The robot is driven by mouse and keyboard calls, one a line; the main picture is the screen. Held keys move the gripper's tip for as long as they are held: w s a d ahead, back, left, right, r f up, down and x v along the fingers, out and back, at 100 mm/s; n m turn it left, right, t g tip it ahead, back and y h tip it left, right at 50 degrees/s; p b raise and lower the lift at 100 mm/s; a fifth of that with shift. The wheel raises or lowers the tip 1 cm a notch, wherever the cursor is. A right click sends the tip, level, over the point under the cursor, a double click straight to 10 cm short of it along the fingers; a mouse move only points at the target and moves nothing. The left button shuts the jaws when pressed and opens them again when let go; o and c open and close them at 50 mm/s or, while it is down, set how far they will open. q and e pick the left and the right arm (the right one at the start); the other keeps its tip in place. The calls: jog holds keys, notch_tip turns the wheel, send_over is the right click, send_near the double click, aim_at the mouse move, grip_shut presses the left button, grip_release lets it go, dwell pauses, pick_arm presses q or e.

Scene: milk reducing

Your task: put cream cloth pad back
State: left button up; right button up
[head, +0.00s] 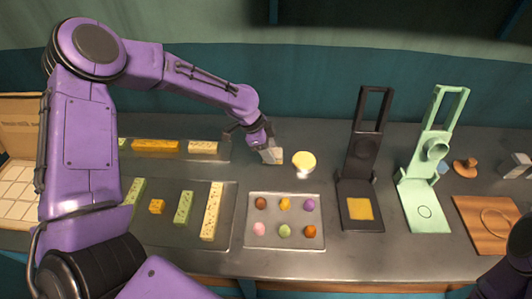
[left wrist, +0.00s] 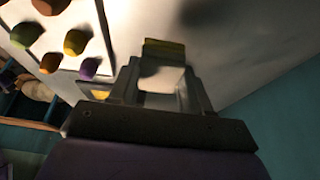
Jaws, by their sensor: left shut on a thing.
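My left gripper (head: 269,154) is shut on a small pale cream piece, which I take to be the cream cloth pad (head: 278,156). It is at the back of the dark counter, just left of a round pale-yellow-topped thing (head: 304,159). In the left wrist view the pad (left wrist: 163,80) shows as a pale block between the two fingers, with a yellowish strip (left wrist: 164,48) beyond it. The fingers hide part of the pad. My right gripper is not in view; only a dark part of that arm shows at the lower right.
A light tray (head: 285,241) with several coloured balls stands in front. A black press (head: 362,165) and a mint-green press (head: 428,165) stand to the right, with a wooden board (head: 470,222) beyond. Trays (head: 228,225) of coloured bars lie left.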

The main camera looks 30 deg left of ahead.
pick_arm(q)
jog(key=f, duration=0.1)
jog(key=w+a, duration=0.1)
jog(key=a+f, duration=0.1)
jog(key=shift+w+f, duration=0.25)
jog(key=shift+f, duration=0.1)
notch_tip(320, 180, down, 3)
jog(key=shift+f+p, duration=0.1)
jog(key=shift+p, duration=1.1)
jog(key=shift+f+b, duration=0.25)
jog(key=shift+b, duration=0.05)
jog(key=o, duration=0.9)
jog(key=shift+o, duration=0.2)
jog(key=shift+r, duration=0.25)
jog(key=shift+a+r, duration=0.15)
jog(key=shift+r, duration=0.1)
jog(key=b+v, duration=0.2)
jog(key=v, duration=0.9)
jog(key=shift+r, duration=0.15)
